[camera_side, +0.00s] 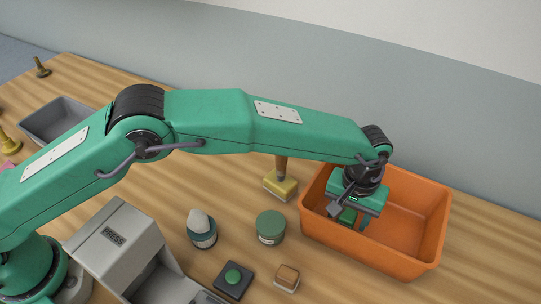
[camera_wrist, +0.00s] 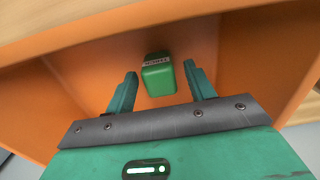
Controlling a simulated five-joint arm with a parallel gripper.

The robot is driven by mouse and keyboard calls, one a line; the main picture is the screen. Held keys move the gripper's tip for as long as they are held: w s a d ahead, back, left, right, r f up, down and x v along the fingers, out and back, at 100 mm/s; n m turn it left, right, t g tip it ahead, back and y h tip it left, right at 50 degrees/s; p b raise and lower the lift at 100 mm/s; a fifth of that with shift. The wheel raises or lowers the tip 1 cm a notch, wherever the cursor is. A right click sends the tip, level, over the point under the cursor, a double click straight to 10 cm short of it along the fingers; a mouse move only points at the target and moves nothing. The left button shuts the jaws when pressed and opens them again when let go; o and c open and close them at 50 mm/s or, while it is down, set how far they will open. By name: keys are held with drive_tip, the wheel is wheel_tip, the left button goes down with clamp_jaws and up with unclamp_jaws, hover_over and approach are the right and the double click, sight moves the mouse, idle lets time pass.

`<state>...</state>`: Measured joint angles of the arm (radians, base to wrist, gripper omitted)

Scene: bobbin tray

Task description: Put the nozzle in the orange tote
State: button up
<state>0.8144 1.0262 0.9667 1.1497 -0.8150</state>
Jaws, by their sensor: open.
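The orange tote (camera_side: 360,248) stands at the right of the table, and its inside fills the wrist view (camera_wrist: 95,62). My gripper (camera_side: 352,220) is down inside it, fingers apart. In the wrist view a green block (camera_wrist: 158,78) with a printed label lies in the tote, between and just beyond my open fingertips (camera_wrist: 160,70). I see no clear grip on it. A small dark brass piece (camera_side: 41,68), shaped like a nozzle, stands at the far back left, well away from my gripper. I cannot tell for sure that it is the nozzle.
A yellow-based brush-like thing (camera_side: 280,186), a green tin (camera_side: 270,227), a jar with a pale top (camera_side: 201,230), a black box with a green button (camera_side: 233,280) and a wood-topped block (camera_side: 287,278) stand left of the tote. A grey tray (camera_side: 58,120) and yellow piece (camera_side: 9,143) are at far left.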

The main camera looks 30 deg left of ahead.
sight(347, 213)
wheel_tip(347, 213, up, 11)
idle(0.5)
drive_tip(key=shift+r, duration=0.1)
idle(0.4)
drive_tip(key=a+r+t, duration=0.1)
drive_tip(key=a+r, duration=0.4)
drive_tip(key=a, duration=0.4)
drive_tip(key=s+a+r+t+h, duration=0.1)
drive_tip(key=a+r, duration=0.4)
drive_tip(key=a, duration=0.4)
drive_tip(key=a+r, duration=0.6)
drive_tip(key=a, duration=0.2)
drive_tip(key=s+a+f+t, duration=0.1)
drive_tip(key=s+a+f, duration=0.1)
drive_tip(key=s+a, duration=0.8)
drive_tip(key=s+a+f+t+y, duration=0.1)
drive_tip(key=s+a+f+t, duration=0.1)
drive_tip(key=s+a, duration=0.7)
drive_tip(key=shift+s+a+f+t, duration=0.3)
drive_tip(key=shift+s+a+f, duration=0.05)
drive_tip(key=shift+f, duration=0.15)
